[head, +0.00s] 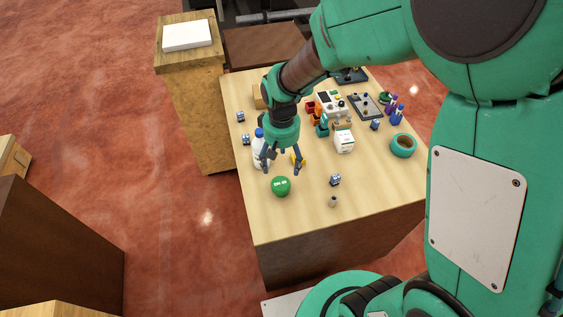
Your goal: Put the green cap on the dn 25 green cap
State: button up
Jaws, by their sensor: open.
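A round green cap (281,187) with white lettering lies on the wooden table (380,185), near its front left; the lettering is too small to read surely. My gripper (281,169) points down with its fingers spread, open and empty, just behind the cap in the picture. I cannot tell its height above the table. I see no second green cap that I can make out as a separate thing.

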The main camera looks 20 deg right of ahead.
jog(key=shift+r, duration=0.1)
dwell(0.3)
jog(key=s+d+r+t, duration=0.1)
jog(key=s+r, duration=0.2)
jog(key=r, duration=0.3)
jog(key=s+d+r+m+t, duration=0.1)
jog(key=s+r, duration=0.1)
jog(key=r, duration=0.3)
jog(key=s+d+r+t, duration=0.1)
jog(key=s+d+r, duration=0.15)
jog(key=r, duration=0.35)
jog(key=s+d+r+m+t, duration=0.1)
jog(key=s+r+t, duration=0.1)
jog(key=s+r, duration=0.7)
jog(key=s, duration=0.2)
jog(key=shift+s+d+t, duration=0.25)
jog(key=shift+s+t, duration=0.05)
jog(key=shift+s, duration=0.1)
notch_tip(320, 180, down, 8)
jog(key=b, duration=0.8)
